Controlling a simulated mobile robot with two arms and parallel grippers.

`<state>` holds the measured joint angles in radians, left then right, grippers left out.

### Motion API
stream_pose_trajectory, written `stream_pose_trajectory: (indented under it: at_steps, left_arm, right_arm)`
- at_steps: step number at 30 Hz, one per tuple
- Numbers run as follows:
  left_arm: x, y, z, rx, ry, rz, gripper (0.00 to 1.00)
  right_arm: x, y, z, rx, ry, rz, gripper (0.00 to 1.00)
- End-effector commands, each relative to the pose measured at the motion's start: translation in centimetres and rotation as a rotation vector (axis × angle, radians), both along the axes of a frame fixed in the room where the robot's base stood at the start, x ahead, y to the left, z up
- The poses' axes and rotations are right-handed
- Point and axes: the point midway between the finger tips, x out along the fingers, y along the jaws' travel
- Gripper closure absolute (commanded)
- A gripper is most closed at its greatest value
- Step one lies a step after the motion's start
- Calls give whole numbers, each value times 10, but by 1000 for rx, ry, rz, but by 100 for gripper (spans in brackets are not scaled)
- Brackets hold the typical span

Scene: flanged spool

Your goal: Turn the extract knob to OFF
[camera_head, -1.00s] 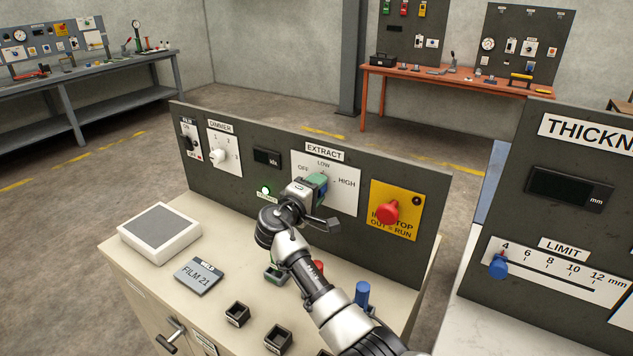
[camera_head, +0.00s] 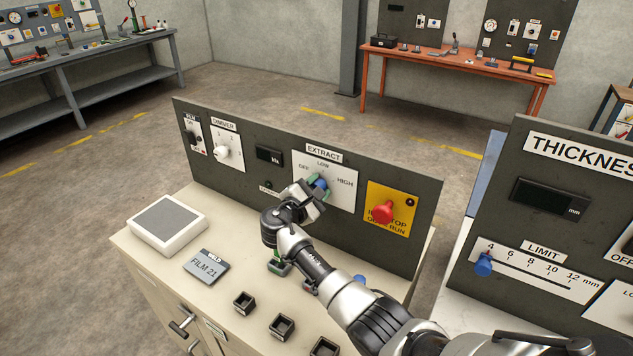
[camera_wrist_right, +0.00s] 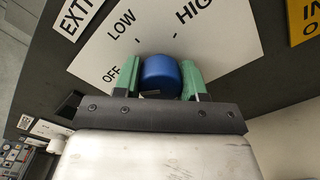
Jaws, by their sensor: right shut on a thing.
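The extract knob (camera_wrist_right: 160,76) is blue and sits on a white plate (camera_wrist_right: 115,50) marked OFF, LOW and HIGH. In the wrist view my right gripper (camera_wrist_right: 160,80) has its green fingertips on both sides of the knob, shut on it. In the head view the right gripper (camera_head: 318,185) is at the EXTRACT plate (camera_head: 345,192), with a bit of the blue knob (camera_head: 320,183) showing between the fingertips. The pointer's exact direction cannot be made out. My left gripper is not in view.
A red stop button (camera_head: 383,212) on a yellow plate is right of the knob. The dimmer knob (camera_head: 222,152) is to the left. A grey-topped box (camera_head: 167,225), a FILM 21 card (camera_head: 206,266) and small black holders (camera_head: 282,327) are on the desk.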

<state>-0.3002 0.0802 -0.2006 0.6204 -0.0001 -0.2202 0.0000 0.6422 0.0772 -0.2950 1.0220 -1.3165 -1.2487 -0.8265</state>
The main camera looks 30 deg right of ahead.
Motion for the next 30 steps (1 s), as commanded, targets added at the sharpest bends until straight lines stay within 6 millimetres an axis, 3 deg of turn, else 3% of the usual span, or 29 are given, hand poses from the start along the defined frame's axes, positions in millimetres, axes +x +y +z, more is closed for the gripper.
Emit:
stream_pose_trajectory:
  at_steps: [7,24,25,30]
  left_arm:
    - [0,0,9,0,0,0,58]
    - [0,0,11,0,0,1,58]
    - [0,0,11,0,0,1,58]
    - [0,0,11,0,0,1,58]
  right_arm:
    - [0,0,0,-46,82,1,83]
    - [0,0,-2,-61,110,1,83]
    - [0,0,-2,-61,110,1,56]
    - [0,0,-1,-61,108,1,33]
